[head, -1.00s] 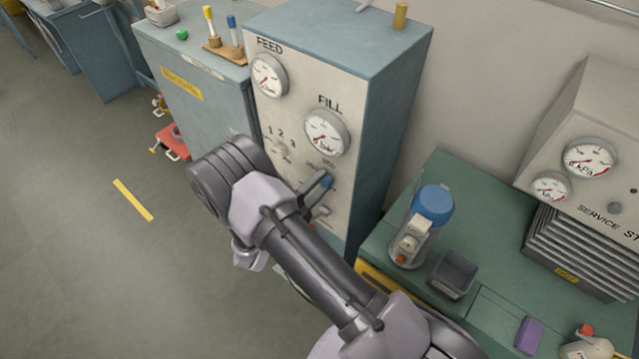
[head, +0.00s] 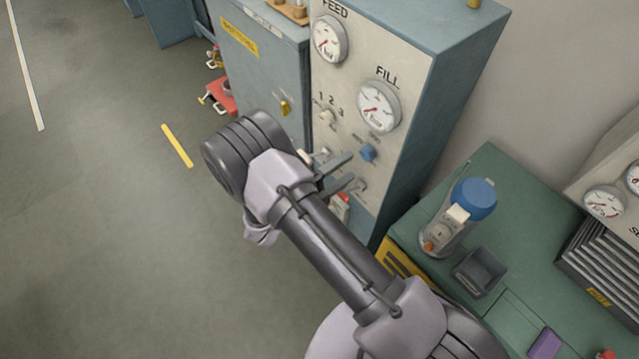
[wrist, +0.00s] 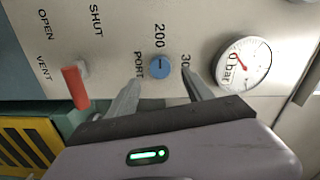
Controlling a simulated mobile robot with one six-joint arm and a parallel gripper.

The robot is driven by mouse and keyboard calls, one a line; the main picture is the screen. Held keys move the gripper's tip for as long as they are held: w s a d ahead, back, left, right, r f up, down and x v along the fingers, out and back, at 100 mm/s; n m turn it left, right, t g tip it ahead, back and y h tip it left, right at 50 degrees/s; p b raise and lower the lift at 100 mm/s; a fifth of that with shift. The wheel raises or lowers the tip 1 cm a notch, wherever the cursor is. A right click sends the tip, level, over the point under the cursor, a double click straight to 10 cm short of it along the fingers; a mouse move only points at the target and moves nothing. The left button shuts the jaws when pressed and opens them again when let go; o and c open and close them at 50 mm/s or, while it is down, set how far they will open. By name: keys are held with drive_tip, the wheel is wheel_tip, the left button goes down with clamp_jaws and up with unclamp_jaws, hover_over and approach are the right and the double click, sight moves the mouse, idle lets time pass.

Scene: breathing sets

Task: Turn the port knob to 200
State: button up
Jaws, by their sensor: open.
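The blue port knob (wrist: 159,66) is on the pale panel, between the printed labels 200, PORT and 300 in the wrist view. A short dark mark shows on its face; its exact setting is too small to read. The knob also shows uncovered in the head view (head: 368,152). My gripper (wrist: 161,78) is open, its fingers apart with the knob between and just beyond their tips. In the head view my gripper (head: 350,168) is in front of the panel, beside and below the knob. Contact with the knob is not visible.
A red lever (wrist: 75,88) marked OPEN, SHUT and VENT is left of my fingers in the wrist view. The FILL gauge (head: 379,106) is above the knob. A green bench (head: 510,210) with a blue-topped device (head: 472,200) stands at right. Open floor lies left.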

drive_tip(key=v, duration=1.1)
drive_tip(key=s+d+r+m+g+y+b, duration=0.4)
drive_tip(key=d+m+g+b, duration=0.55)
drive_tip(key=m, duration=0.95)
drive_tip(key=s+r+m+t+y+b, duration=0.2)
drive_tip(key=s+m+y+b, duration=0.2)
drive_tip(key=m, duration=1.1)
drive_tip(key=s+r+m+t+y+b, duration=0.2)
drive_tip(key=s+m+y+b, duration=0.3)
drive_tip(key=m, duration=1.1)
drive_tip(key=s+r+y, duration=0.1)
drive_tip(key=s+y, duration=0.1)
drive_tip(key=y, duration=0.1)
drive_tip(key=shift+d+t+y, duration=0.25)
drive_tip(key=shift+t+y, duration=0.05)
drive_tip(key=shift+t, duration=0.05)
